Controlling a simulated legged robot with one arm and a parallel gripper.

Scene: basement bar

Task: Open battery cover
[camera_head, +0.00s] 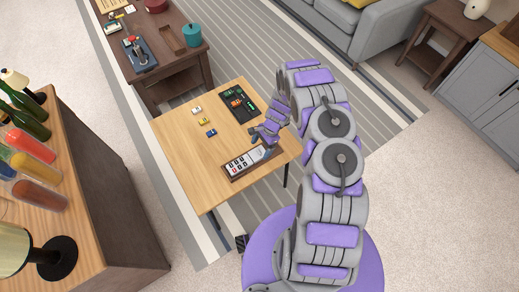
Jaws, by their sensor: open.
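A white device (240,165) with rows of dark and red marks lies in a shallow brown tray (233,178) near the front right edge of the light wooden table. A grey part (258,155) shows at its right end; I cannot tell whether this is the battery cover.
A black tray (230,109) with green and red items lies at the table's back right. Several small yellow, white and blue items (203,121) lie mid-table. A bottle-laden counter (110,190) stands left, a dark table (170,88) behind.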

